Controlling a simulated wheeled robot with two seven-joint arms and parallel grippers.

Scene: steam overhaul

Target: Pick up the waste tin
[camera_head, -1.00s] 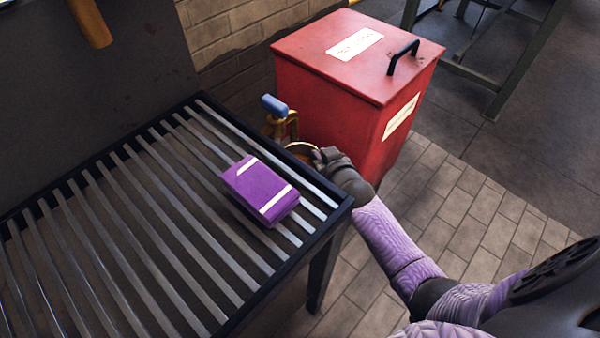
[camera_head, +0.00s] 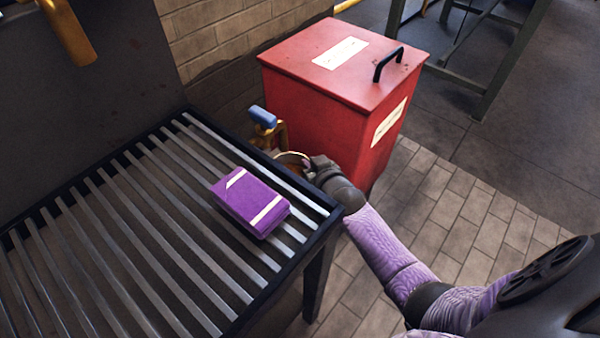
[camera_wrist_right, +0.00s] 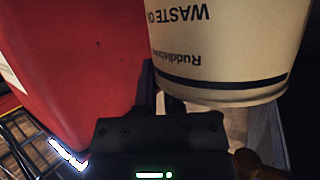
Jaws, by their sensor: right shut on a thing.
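The waste tin (camera_wrist_right: 225,50) fills the upper right of the right wrist view. It is cream with a dark band, and its printed "WASTE O…" lettering appears upside down. In the head view only its rim (camera_head: 292,156) shows, beyond the far right edge of the slatted bench; its body is hidden. My right gripper (camera_head: 316,166) is at this rim and shut on the tin. In the right wrist view its dark body (camera_wrist_right: 160,130) is below the tin; the grip itself is not clearly visible. My left gripper is out of view.
A red lidded bin (camera_head: 335,105) stands just behind the tin. A blue-handled brass tap (camera_head: 264,120) is close beside it. Brick floor is clear on the right.

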